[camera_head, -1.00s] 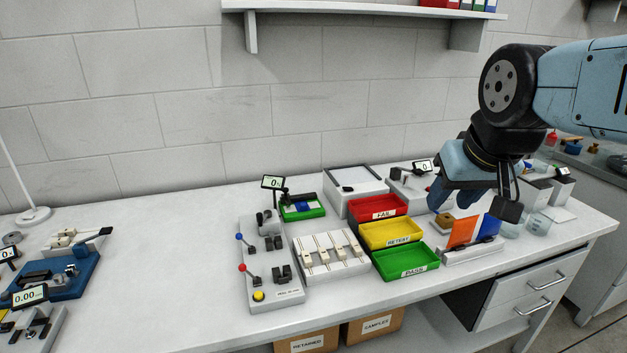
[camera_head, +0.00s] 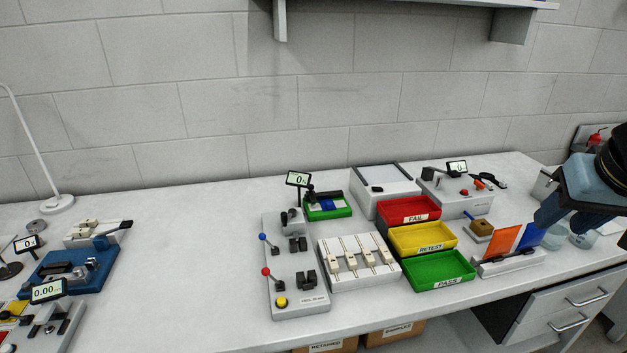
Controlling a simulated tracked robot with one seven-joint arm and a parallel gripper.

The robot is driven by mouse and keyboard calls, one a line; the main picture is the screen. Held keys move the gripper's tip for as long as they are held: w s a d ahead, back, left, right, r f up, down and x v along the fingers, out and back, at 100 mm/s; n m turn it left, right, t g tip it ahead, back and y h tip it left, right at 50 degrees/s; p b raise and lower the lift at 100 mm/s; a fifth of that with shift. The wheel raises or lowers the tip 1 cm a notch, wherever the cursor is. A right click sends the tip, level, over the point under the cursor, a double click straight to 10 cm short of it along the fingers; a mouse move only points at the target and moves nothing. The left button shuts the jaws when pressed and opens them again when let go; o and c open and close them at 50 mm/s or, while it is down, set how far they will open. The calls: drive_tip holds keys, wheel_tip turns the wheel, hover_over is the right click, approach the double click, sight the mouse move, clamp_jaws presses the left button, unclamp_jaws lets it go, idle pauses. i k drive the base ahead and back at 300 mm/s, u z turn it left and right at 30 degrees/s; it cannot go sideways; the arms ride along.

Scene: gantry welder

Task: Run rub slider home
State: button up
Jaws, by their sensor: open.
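No part is labelled as the rub slider, and I cannot tell for sure which device carries it. A small device with a green base (camera_head: 327,208), a blue-and-white patch and a dark arm across its top stands behind the grey lever panel. A display (camera_head: 298,180) reading 0 stands beside it. A grey box device (camera_head: 455,190) with a dark block and small red parts on top stands at the back right. My gripper (camera_head: 560,214) is at the right edge, open and pointing down near clear cups, far from the green-based device. Part of it is cut off by the frame.
Red (camera_head: 408,208), yellow (camera_head: 422,238) and green (camera_head: 440,270) trays stand mid-bench. Left of them are a white rack (camera_head: 358,262) and the lever panel (camera_head: 296,265). A blue fixture (camera_head: 70,275) is at far left. The bench (camera_head: 185,250) between is clear.

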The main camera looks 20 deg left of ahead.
sight(311, 193)
drive_tip(key=u, duration=0.1)
drive_tip(key=k, duration=0.45)
drive_tip(key=u, duration=0.8)
drive_tip(key=i, duration=1)
